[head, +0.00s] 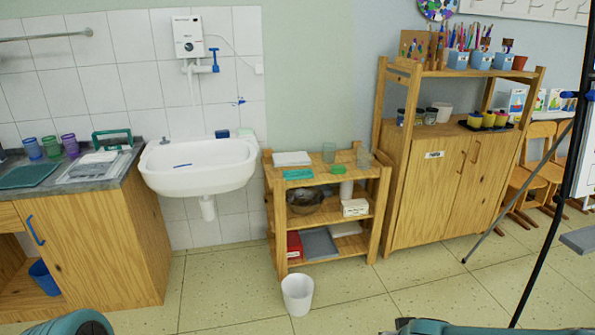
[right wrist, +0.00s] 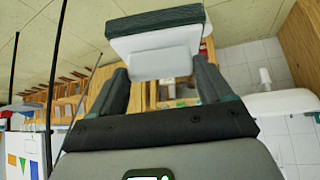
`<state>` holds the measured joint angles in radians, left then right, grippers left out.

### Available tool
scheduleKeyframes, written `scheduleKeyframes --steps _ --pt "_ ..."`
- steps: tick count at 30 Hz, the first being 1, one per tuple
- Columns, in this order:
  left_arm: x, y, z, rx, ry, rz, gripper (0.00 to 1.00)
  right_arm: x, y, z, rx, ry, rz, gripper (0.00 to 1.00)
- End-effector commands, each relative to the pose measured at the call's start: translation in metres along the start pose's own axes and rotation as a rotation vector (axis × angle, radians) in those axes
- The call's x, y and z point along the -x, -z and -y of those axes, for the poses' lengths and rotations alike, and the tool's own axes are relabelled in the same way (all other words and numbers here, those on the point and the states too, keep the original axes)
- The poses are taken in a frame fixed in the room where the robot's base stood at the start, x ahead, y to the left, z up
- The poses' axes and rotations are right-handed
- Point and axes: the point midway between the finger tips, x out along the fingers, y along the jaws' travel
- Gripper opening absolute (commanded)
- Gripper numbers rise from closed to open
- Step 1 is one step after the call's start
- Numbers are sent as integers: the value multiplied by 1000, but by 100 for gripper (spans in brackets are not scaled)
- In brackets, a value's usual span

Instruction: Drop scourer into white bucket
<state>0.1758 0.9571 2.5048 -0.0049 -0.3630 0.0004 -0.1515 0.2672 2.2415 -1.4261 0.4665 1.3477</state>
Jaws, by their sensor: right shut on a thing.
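The white bucket (head: 297,296) stands upright on the floor in front of the low wooden shelf in the head view. Its inside is only partly visible. The scourer (right wrist: 160,42), a pale block with a dark green rough layer, shows in the right wrist view. My right gripper (right wrist: 162,76) is shut on it, with one dark finger on each side. The scourer and right gripper cannot be made out in the head view. My left gripper is not in view.
The low wooden shelf (head: 325,202) holds glasses, a bowl and boxes right behind the bucket. A sink (head: 198,165) and a wooden counter (head: 100,235) are to the left, a cabinet (head: 430,195) to the right. The floor (head: 370,312) around the bucket is clear.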

Motion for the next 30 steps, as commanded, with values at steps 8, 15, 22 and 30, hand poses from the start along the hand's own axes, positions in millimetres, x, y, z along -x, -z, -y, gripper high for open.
scheduleKeyframes --steps 8,15,22,30 --pt "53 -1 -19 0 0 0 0 32 9 1 3 22 11 51" --pt "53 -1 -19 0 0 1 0 30 7 2 2 26 12 51" --pt "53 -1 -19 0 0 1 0 37 14 1 0 22 5 51" --pt "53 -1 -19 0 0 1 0 66 36 -1 0 24 8 51"
